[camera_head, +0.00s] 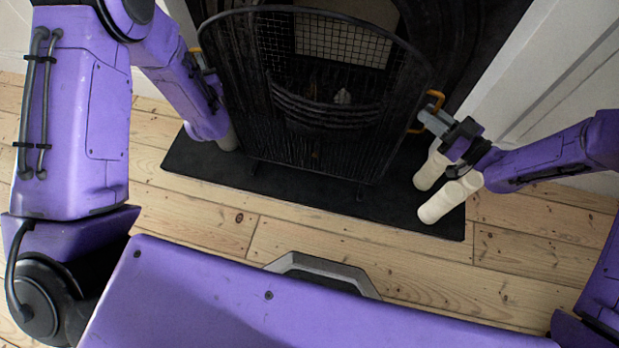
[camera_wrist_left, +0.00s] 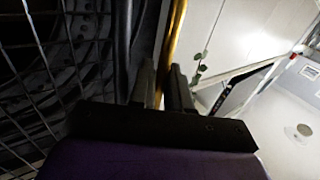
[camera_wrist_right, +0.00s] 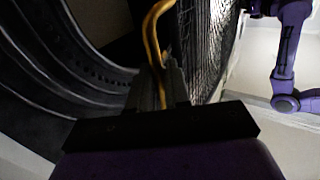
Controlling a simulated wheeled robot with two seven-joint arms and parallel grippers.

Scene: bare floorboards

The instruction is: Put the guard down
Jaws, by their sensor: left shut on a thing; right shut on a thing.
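The guard (camera_head: 310,125) is a black mesh fire screen with a curved top and a brass handle on each side. It is upright in front of the fireplace, over the dark hearth slab (camera_head: 300,192). I cannot tell whether its feet touch the slab. My left gripper (camera_head: 203,64) is shut on the left handle, whose brass bar shows between the fingers in the left wrist view (camera_wrist_left: 174,45). My right gripper (camera_head: 428,116) is shut on the right handle (camera_head: 436,99), which also shows in the right wrist view (camera_wrist_right: 152,40).
The black fireplace (camera_head: 465,45) is behind the guard. Bare floorboards (camera_head: 190,205) lie in front of the slab.

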